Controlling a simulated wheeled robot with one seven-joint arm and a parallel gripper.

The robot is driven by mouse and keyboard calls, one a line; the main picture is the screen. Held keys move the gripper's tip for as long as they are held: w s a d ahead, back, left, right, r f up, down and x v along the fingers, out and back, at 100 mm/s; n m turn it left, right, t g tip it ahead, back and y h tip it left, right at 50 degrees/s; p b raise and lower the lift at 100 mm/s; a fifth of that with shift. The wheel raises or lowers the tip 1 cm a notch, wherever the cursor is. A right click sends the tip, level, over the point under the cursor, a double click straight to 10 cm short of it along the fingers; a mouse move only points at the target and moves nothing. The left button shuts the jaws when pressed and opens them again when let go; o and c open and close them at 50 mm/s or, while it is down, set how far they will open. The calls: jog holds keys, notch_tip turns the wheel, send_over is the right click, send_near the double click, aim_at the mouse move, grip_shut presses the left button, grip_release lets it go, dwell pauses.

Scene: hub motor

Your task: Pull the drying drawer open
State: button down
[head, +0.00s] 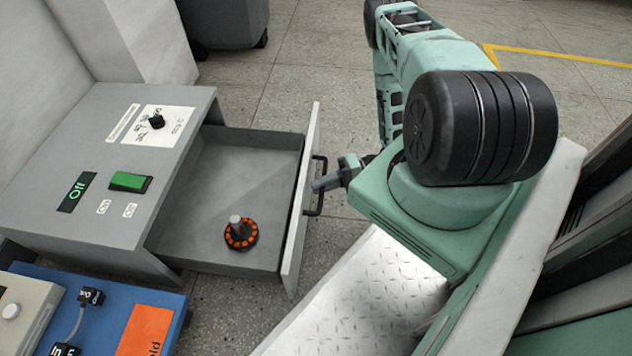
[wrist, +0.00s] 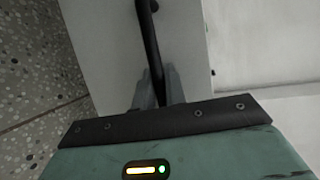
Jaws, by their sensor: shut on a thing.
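The drying drawer (head: 200,250) stands pulled out from its grey cabinet (head: 75,215) in the head view. Its inside floor shows, and a black and orange round part with a grey shaft (head: 240,233) stands upright on it. The drawer's light front panel also shows in the wrist view (wrist: 105,45). The black bar handle (head: 317,190) is on the outer face of the panel. My gripper (head: 335,180) is at the handle. In the wrist view my gripper's fingers (wrist: 160,88) are shut around the dark handle bar (wrist: 149,35).
The cabinet top has a green switch (head: 130,181), an "Off" display (head: 77,191) and a black knob (head: 156,121). A blue box with an orange label (head: 146,332) is at the lower left. My arm and base lie right of the drawer. Bare floor (head: 290,85) shows behind it.

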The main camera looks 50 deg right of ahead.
jog(key=c, duration=1.5)
grip_release()
jog(key=shift+o, duration=0.2)
jog(key=p+v, duration=0.5)
jog(key=v, duration=1.2)
jog(key=shift+d, duration=0.2)
jog(key=shift+s, duration=0.1)
